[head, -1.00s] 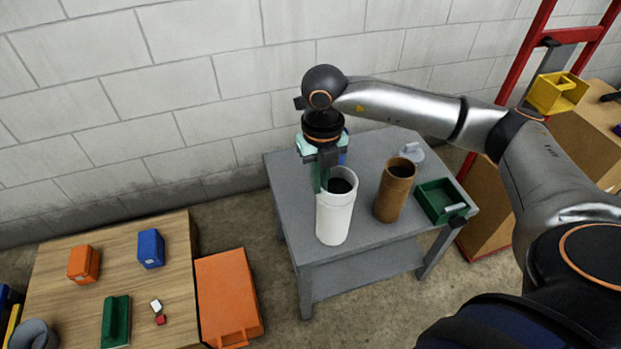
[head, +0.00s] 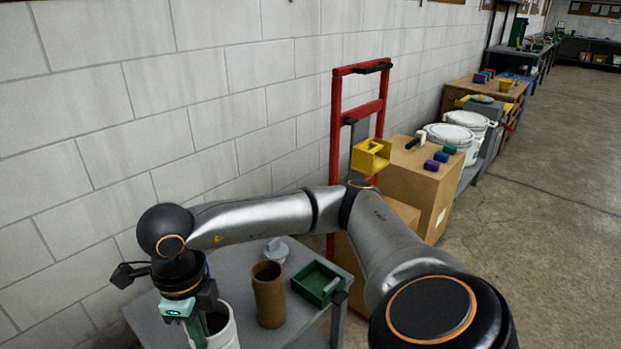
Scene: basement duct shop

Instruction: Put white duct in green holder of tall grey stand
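The white duct (head: 228,336) is an upright open tube at the bottom left of the head view, cut off by the frame's lower edge. My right gripper (head: 203,326) points down at its top rim, with a green finger at the left side of the opening. The fingertips are partly hidden and cut off, so I cannot tell whether they grip the wall. A grey post (head: 358,140) stands at the red frame and carries a yellow holder (head: 370,157). No green holder on a tall grey stand is clearly in view. My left gripper is out of view.
A brown tube (head: 268,297) and a green tray (head: 318,284) stand on the grey table (head: 237,262) beside the duct. The red frame (head: 336,110) and cardboard boxes (head: 418,190) stand behind my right arm. Open floor (head: 545,190) lies at the right.

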